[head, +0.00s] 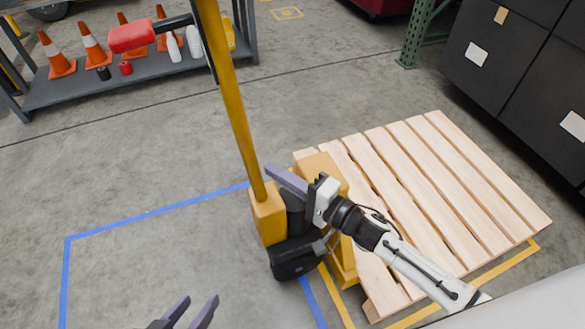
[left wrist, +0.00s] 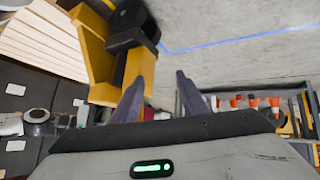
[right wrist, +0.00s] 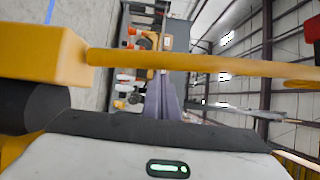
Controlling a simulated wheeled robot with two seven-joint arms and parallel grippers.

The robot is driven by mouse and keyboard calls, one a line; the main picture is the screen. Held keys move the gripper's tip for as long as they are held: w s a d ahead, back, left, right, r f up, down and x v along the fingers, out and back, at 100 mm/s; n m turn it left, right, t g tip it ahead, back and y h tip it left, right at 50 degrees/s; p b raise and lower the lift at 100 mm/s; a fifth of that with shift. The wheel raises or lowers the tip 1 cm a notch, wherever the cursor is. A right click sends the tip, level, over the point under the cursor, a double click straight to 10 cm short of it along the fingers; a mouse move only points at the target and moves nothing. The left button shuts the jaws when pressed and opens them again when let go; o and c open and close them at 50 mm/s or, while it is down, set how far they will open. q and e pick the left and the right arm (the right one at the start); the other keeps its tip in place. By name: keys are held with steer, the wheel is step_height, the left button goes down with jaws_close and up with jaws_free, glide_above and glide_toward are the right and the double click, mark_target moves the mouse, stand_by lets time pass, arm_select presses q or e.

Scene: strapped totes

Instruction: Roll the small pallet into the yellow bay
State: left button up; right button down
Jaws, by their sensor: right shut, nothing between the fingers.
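The light wooden slatted pallet (head: 430,190) lies at the right in the head view, on the forks side of a yellow pallet jack (head: 268,215). Yellow floor lines of the bay (head: 520,252) show along the pallet's near edges; its far side is hidden. The jack's yellow handle pole (head: 235,90) rises to a black bar with a red grip (head: 132,37). My right gripper (head: 270,172) is shut and empty beside the pole's base; whether it touches is unclear. My left gripper (head: 200,301) is open and empty at the bottom, left of the jack.
A blue floor outline (head: 150,211) lies left of the jack, with bare concrete inside. A grey shelf (head: 150,78) with orange cones and bottles stands at the upper left.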

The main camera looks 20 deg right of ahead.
arm_select(q)
steer(key=shift+s+a+r+n+t+y+p, duration=0.2)
steer(key=shift+s+a+r+p, duration=0.15)
steer(key=shift+r+p, duration=0.45)
steer(key=shift+s+a+r+n+t+y+p, duration=0.15)
steer(key=shift+a+r+p, duration=0.3)
steer(key=shift+p, duration=0.65)
arm_select(e)
steer(key=w+d+v, duration=0.1)
steer(key=d+v, duration=0.1)
steer(key=v, duration=1)
steer(key=shift+d, duration=0.3)
steer(key=shift+r, duration=0.15)
